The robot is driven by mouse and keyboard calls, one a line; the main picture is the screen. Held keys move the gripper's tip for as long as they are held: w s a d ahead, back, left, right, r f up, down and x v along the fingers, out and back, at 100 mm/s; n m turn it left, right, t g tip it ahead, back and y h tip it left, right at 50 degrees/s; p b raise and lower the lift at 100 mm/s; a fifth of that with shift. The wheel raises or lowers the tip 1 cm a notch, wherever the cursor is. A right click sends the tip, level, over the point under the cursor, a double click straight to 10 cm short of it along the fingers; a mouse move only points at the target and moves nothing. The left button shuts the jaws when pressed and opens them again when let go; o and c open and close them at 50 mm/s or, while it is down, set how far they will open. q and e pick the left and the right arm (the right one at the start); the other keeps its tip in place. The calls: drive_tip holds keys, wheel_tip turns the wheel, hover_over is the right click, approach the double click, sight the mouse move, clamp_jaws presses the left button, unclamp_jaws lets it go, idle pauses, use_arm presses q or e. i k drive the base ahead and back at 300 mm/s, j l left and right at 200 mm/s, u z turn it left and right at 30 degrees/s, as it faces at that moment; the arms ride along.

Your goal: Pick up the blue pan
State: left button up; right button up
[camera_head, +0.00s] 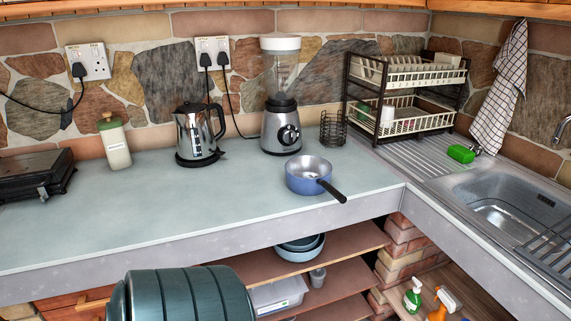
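The blue pan (306,187) stands upright on the pale grey-green counter (150,220), near the corner where the counter meets the sink side. Its inside is silvery grey. Its short black handle (331,191) points toward the front right, toward the counter's edge. Nothing touches the pan. Neither of my grippers shows in the head view, so I cannot see whether they are open or shut.
Behind the pan stand a blender (281,130), a steel kettle (198,134) and a black wire holder (333,129). A dish rack (405,95) and sink (510,207) are right. The counter left of the pan is clear. Below are shelves (330,280) with bowls.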

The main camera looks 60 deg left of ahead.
sight(305, 176)
drive_tip(key=u, duration=1.85)
